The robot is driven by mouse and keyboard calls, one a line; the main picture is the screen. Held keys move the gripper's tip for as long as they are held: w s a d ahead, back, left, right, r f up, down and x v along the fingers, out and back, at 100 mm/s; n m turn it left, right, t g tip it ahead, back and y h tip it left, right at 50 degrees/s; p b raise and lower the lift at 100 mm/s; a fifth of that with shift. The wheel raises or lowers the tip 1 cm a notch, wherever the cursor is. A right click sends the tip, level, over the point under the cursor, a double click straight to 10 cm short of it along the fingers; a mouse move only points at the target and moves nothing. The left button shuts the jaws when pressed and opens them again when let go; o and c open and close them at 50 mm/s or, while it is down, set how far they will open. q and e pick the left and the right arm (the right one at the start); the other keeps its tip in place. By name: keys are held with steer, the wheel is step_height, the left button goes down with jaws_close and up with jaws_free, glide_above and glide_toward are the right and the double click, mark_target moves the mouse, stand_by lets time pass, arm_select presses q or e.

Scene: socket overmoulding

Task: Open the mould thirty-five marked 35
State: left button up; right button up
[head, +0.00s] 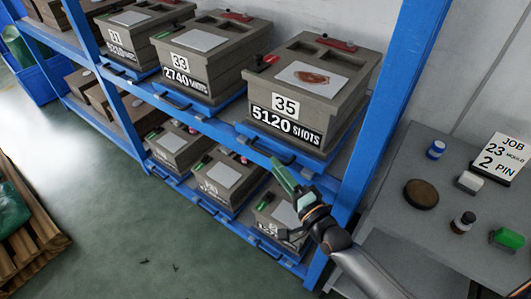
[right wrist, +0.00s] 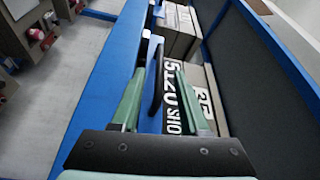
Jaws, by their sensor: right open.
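Mould thirty-five (head: 315,85) is a grey-brown box on the upper shelf, marked 35 and 5120 SHOTS. It sits on a blue tray (head: 290,137), with a brown stain on the white sheet on its top. Its lettered front (right wrist: 174,108) shows sideways in the right wrist view. My right gripper (head: 288,190) is open, below and in front of the mould's front. In the right wrist view, its green fingers (right wrist: 160,82) are apart, with a dark handle (right wrist: 153,75) showing between them. I cannot tell whether they touch it. My left gripper is not in view.
Mould 33 (head: 200,55) and another mould (head: 130,35) stand left on the same shelf. More moulds (head: 222,180) fill the shelf below. A blue upright (head: 385,110) stands right of mould thirty-five, beside a grey bench (head: 425,225) with a job card (head: 503,155).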

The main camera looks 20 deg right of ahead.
mark_target(265, 152)
steer(key=x, duration=0.6)
steer(key=shift+w, duration=0.15)
jaws_close()
stand_by(1.3)
